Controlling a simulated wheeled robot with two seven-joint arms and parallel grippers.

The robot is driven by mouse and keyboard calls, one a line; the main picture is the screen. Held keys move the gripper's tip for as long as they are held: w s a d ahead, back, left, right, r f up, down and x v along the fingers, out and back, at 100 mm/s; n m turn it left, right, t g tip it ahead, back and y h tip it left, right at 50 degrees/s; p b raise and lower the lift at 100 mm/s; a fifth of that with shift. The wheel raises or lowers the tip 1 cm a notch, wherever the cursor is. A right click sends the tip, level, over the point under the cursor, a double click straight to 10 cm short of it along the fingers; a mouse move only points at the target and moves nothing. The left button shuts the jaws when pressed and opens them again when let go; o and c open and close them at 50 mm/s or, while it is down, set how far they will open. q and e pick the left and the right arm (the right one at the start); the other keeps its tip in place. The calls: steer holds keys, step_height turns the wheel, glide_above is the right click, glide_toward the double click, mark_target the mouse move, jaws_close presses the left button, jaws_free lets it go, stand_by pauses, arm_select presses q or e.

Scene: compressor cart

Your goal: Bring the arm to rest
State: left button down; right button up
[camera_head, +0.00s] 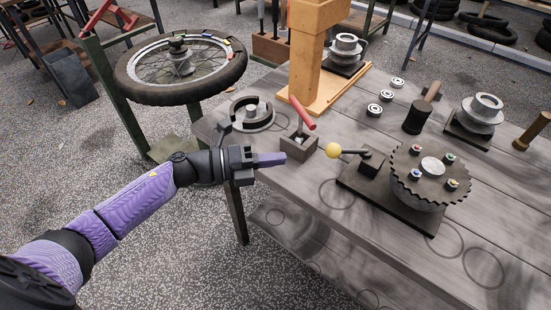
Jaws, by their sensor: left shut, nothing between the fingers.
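My left arm, purple and black, comes in from the lower left. I cannot tell whether the fingertips touch the box. My right gripper is not in view.
A toothed disc (430,168) and a yellow-knobbed lever (333,150) are on the table's right part. A round metal part (251,113), wooden post (307,60) and mallet (417,117) stand behind. A spoked wheel (180,68) on a stand is at back left.

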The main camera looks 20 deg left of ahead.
arm_select(q)
steer(key=s+d+f+n+g+y, duration=0.1)
steer(key=s+f+n+g+y, duration=0.45)
steer(key=s+n, duration=0.8)
steer(key=s+d+f+n+g+y, duration=0.15)
steer(key=s+f+n+y, duration=0.6)
steer(key=n, duration=0.85)
steer(key=s+a+f+g+y+p, duration=0.15)
steer(key=s+f, duration=0.45)
steer(key=f, duration=0.7)
steer(key=s+a+f+g+p, duration=0.1)
steer(key=s+a+f, duration=0.2)
steer(key=s, duration=0.5)
steer(key=s+a+f+m+g+p, duration=0.1)
steer(key=s+a+f, duration=0.1)
steer(key=s+f, duration=0.3)
steer(key=s, duration=0.3)
steer(key=shift+a+f, duration=0.15)
steer(key=shift+a, duration=0.25)
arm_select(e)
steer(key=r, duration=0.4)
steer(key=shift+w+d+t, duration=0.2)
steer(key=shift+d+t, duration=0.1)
